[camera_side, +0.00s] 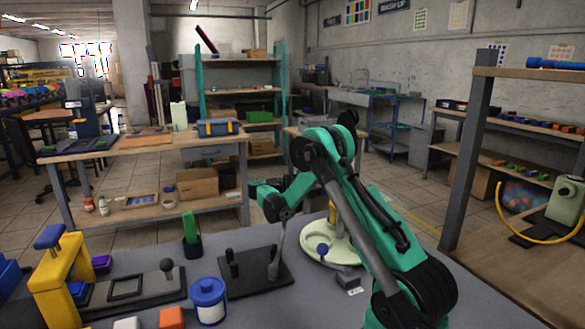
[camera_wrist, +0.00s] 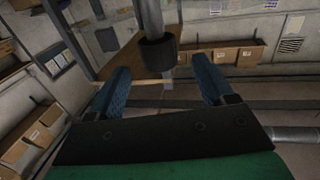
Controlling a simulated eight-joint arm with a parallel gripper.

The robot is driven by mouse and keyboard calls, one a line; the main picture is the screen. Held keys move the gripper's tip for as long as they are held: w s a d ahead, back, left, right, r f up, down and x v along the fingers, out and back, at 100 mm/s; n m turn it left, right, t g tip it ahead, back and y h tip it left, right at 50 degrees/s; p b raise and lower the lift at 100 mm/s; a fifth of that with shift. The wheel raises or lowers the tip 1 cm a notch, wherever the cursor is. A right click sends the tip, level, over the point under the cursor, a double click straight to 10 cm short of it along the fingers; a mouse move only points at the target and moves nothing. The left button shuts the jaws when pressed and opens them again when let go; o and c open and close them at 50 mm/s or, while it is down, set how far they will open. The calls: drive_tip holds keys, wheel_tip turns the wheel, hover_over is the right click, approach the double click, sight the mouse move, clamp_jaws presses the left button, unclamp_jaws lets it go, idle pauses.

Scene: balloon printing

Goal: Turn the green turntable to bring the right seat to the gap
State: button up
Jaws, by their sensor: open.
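The turntable (camera_side: 309,243) is a pale cream-green round disc on the grey bench, right of centre in the side view. My arm passes in front of it and hides part of its right side. The seats and the gap cannot be made out. My gripper (camera_side: 258,188) is raised above and left of the disc, pointing left, apart from it. In the wrist view, my gripper (camera_wrist: 163,80) is open, its blue-padded fingers apart with nothing clasped.
A black base with upright posts (camera_side: 250,272) stands left of the turntable. A blue-lidded jar (camera_side: 208,300), a green piece in a dark holder (camera_side: 190,228) and a yellow press (camera_side: 60,275) are further left. A grey post with a black collar (camera_wrist: 158,52) shows between the fingers.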

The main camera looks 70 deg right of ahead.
drive_tip(key=x, duration=0.5)
drive_tip(key=shift+s+d, duration=0.1)
clamp_jaws()
